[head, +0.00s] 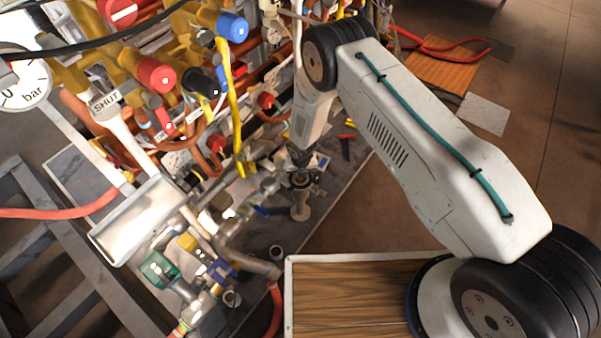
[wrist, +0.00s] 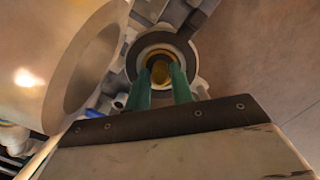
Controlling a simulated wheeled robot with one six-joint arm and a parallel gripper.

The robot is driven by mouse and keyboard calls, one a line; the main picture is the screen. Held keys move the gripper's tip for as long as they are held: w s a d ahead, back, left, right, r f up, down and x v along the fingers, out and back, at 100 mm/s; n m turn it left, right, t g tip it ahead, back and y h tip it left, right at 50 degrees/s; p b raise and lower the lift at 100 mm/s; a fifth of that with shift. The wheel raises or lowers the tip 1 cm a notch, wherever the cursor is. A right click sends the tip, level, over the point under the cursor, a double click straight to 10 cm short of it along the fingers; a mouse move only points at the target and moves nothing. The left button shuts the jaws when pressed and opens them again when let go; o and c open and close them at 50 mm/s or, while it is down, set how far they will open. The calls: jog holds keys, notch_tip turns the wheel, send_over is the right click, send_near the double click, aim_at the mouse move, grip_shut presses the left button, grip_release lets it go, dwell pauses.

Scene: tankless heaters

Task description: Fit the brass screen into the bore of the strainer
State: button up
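In the wrist view my gripper (wrist: 161,76) has two green fingers with a small brass-coloured cylinder between them, the brass screen (wrist: 160,71). The fingers appear to be against its sides. Beyond the fingertips is the round mouth of the strainer (wrist: 137,47), a dark outer ring with a paler ring inside. The screen lines up with this opening; I cannot tell how deep its far end sits. In the head view my gripper (head: 300,158) points down over the strainer (head: 301,180), and the fingertips and screen are too small to make out.
Pipes and valves crowd the left, including a red knob (head: 155,72) and a blue knob (head: 232,27). A large pale round part (wrist: 72,70) stands close left of the gripper in the wrist view. A wood-topped surface (head: 345,295) lies in front. Open floor is at right.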

aim_at(301, 182)
jog(key=shift+o, duration=1.2)
notch_tip(301, 182, up, 12)
jog(key=s, duration=0.1)
jog(key=shift+s+r, duration=0.15)
jog(key=shift+s, duration=0.1)
jog(key=shift+d, duration=0.1)
